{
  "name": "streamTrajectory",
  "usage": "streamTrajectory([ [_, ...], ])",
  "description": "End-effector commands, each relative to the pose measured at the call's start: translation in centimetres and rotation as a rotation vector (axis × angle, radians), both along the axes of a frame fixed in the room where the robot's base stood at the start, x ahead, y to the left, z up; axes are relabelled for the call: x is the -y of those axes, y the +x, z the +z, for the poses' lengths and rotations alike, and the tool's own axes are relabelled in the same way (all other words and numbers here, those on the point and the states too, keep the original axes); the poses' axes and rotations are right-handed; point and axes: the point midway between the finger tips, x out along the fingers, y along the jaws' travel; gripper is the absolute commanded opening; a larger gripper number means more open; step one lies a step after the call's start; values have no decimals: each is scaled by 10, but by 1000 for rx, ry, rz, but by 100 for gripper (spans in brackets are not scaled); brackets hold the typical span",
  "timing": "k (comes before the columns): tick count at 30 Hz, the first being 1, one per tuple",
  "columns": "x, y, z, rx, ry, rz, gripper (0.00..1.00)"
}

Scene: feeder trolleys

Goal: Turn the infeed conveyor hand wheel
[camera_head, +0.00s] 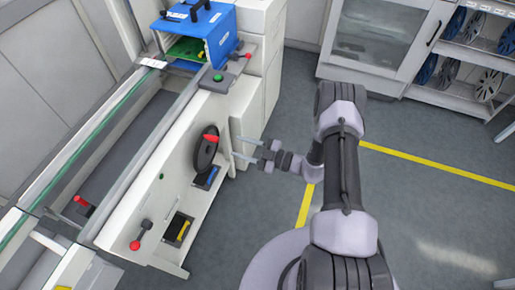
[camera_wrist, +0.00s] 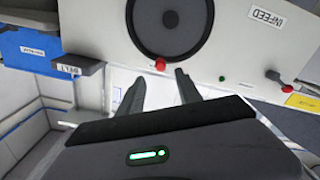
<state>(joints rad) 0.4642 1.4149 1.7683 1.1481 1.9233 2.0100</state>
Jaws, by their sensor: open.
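The infeed hand wheel (camera_head: 205,158) is a dark round disc on the side of the white conveyor. A red knob (camera_head: 211,138) stands out from its rim. In the wrist view the wheel (camera_wrist: 170,24) is at the top, partly cut off by the frame edge. Its red knob (camera_wrist: 160,64) is at the lower rim, nearly centred between the fingers. My gripper (camera_head: 234,147) is open and empty, to the right of the wheel with its fingers pointing at it. In the wrist view the gripper (camera_wrist: 158,79) shows two spread fingers just below the knob; contact is not visible.
The white panel carries an INFEED label (camera_wrist: 266,17). A red-knobbed lever (camera_head: 141,235) sticks out lower left. A blue box (camera_head: 197,30) and a green button (camera_head: 217,78) are above. Open grey floor (camera_head: 430,220) lies to the right.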

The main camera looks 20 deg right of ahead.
Motion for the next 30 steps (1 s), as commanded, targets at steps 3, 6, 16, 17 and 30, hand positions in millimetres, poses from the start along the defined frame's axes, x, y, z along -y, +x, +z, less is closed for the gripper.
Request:
streamTrajectory([
  [3,29,-21,2,0,0,-5,41],
  [6,45,-34,1,1,-1,-4,41],
  [16,57,-45,0,1,-1,0,41],
  [17,57,-45,0,1,-1,0,41],
  [30,16,-47,96,465,-415,341,41],
])
